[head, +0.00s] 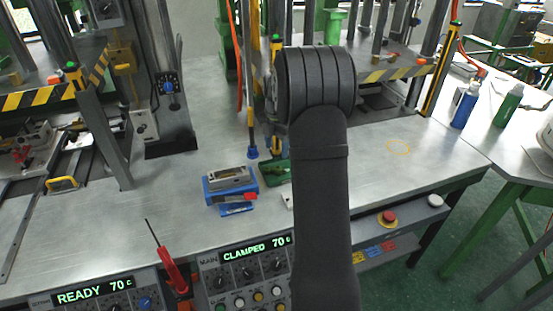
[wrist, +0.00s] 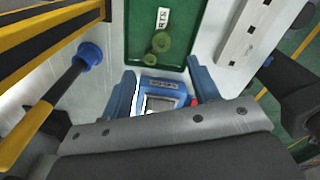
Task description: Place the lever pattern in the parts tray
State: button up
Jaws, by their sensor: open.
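The parts tray (wrist: 186,15) is a dark green tray with a white label reading "RTS" in the wrist view. In the head view only a sliver of green (head: 274,172) shows beside my arm. A light green piece with a larger and a smaller round end, which looks like the lever pattern (wrist: 160,42), lies inside the tray, near its left wall. My gripper (wrist: 162,72) is open, with its blue fingers apart at the tray's near edge. The piece lies beyond the fingertips, not between them.
A blue holder (head: 231,192) with a grey metal block stands left of the tray; it also shows between the fingers (wrist: 162,85). A blue-tipped yellow post (head: 252,140) rises close by. Control panels (head: 245,270) line the front. The bench right of my arm is clear.

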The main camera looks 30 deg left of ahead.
aim_at(276, 168)
notch_tip(276, 168, up, 4)
jog(key=shift+f, duration=0.1)
dwell(0.4)
notch_tip(276, 168, down, 12)
jog(key=shift+f, duration=0.15)
notch_tip(276, 168, up, 3)
jog(key=shift+f, duration=0.2)
jog(key=shift+r, duration=0.8)
